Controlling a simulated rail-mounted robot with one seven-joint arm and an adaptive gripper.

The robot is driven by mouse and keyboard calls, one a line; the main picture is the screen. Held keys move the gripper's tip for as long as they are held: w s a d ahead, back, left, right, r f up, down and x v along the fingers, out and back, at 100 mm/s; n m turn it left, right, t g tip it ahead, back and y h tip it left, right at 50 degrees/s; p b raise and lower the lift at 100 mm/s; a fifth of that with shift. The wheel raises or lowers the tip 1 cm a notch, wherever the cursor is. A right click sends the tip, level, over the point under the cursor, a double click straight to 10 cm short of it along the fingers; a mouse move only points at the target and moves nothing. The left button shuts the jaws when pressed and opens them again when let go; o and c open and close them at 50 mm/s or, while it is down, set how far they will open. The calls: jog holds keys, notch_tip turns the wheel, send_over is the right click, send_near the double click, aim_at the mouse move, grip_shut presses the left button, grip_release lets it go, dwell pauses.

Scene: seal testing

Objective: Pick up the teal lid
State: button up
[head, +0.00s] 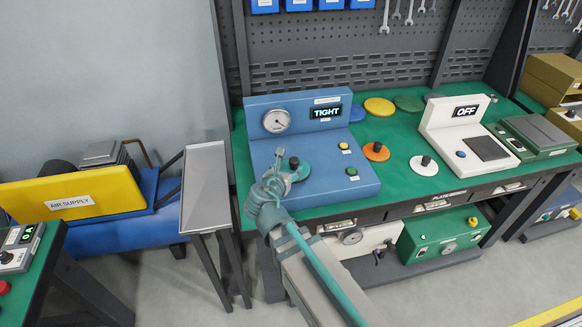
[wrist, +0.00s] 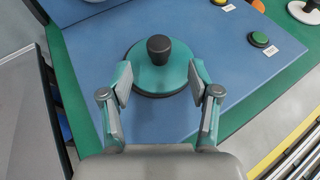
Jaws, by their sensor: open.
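The teal lid (wrist: 158,74) is a round disc with a black knob (wrist: 160,47) on top. It rests on the flat bed of the blue tester (wrist: 98,50). In the head view the lid (head: 301,172) sits at the front left of the blue tester (head: 352,180), partly hidden by my gripper (head: 283,176). In the wrist view my gripper (wrist: 160,84) is open, with a finger at each side of the lid's near half. The black knob stands ahead of the fingertips, not between them. I cannot tell whether the fingers touch the lid.
The tester's upright panel shows a gauge (head: 277,121) and a "TIGHT" display (head: 325,113). An orange lid (head: 376,151) and a white lid (head: 423,163) lie to the right on the green bench. A white "OFF" unit (head: 453,125) stands farther right. A grey stand (head: 204,185) is at the left.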

aim_at(292, 164)
jog(key=p+x, duration=0.2)
jog(key=x, duration=0.6)
jog(key=shift+a+f, duration=0.1)
grip_shut()
